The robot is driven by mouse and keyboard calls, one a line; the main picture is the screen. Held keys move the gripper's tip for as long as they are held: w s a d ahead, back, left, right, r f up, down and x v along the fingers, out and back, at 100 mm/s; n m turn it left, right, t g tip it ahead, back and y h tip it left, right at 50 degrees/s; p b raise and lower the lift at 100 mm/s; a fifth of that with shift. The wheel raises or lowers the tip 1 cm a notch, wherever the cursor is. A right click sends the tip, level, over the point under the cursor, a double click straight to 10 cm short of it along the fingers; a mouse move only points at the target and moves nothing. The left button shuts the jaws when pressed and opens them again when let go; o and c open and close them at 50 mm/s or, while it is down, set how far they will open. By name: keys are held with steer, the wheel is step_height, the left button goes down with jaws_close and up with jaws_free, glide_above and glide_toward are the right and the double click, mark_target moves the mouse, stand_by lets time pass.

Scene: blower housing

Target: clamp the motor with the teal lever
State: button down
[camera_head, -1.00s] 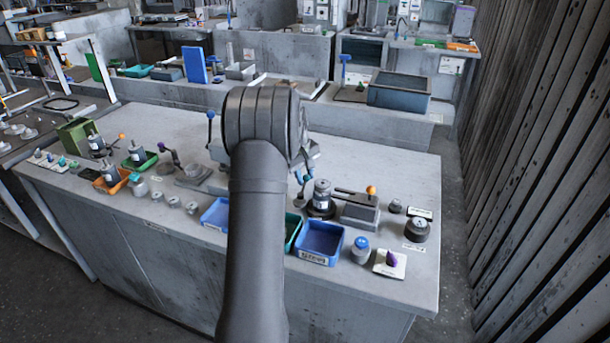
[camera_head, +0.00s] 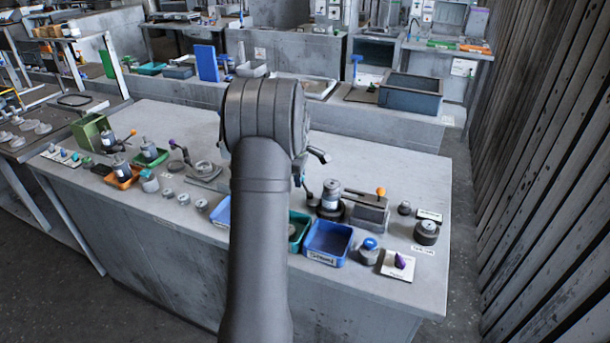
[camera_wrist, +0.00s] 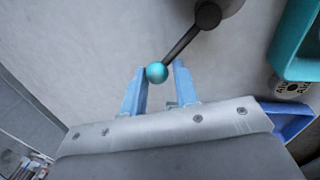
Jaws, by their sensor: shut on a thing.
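In the wrist view, the teal lever's round knob (camera_wrist: 156,72) sits between the two blue fingers of my gripper (camera_wrist: 160,76), which is shut on the lever. The lever's dark rod runs up and right from the knob to a round pivot (camera_wrist: 208,15) near the top edge. In the head view, my arm hides the teal knob and most of my gripper. A silver cylindrical motor (camera_head: 331,194) stands upright on a dark round base just right of my wrist. The wrist view does not clearly show the motor.
A teal tray (camera_wrist: 292,50) lies right of the lever. In the head view, a blue tray (camera_head: 328,240) is in front of the motor, and a grey block (camera_head: 369,212) with an orange-knobbed lever (camera_head: 381,191) stands right of it. The bench behind is mostly clear.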

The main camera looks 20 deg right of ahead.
steer(key=a+n, duration=0.1)
steer(key=n, duration=0.1)
steer(key=a+n, duration=0.1)
steer(key=n, duration=0.1)
steer(key=shift+s+a+r+n+y, duration=0.1)
steer(key=shift+s+a+n+y, duration=0.05)
steer(key=shift+s+n+y, duration=0.2)
steer(key=shift+s+a+n+y, duration=0.2)
steer(key=shift+s+a+n, duration=0.15)
steer(key=shift+n, duration=0.45)
steer(key=shift+s+a+n+y, duration=0.2)
steer(key=shift+a+n, duration=0.2)
steer(key=shift+n, duration=0.35)
steer(key=c, duration=1.2)
jaws_free()
steer(key=shift+o, duration=0.2)
steer(key=shift+a, duration=0.1)
steer(key=s+r, duration=0.1)
steer(key=r, duration=0.7)
steer(key=s+r, duration=0.2)
steer(key=r, duration=0.7)
steer(key=shift+s, duration=0.25)
steer(key=shift+f, duration=0.1)
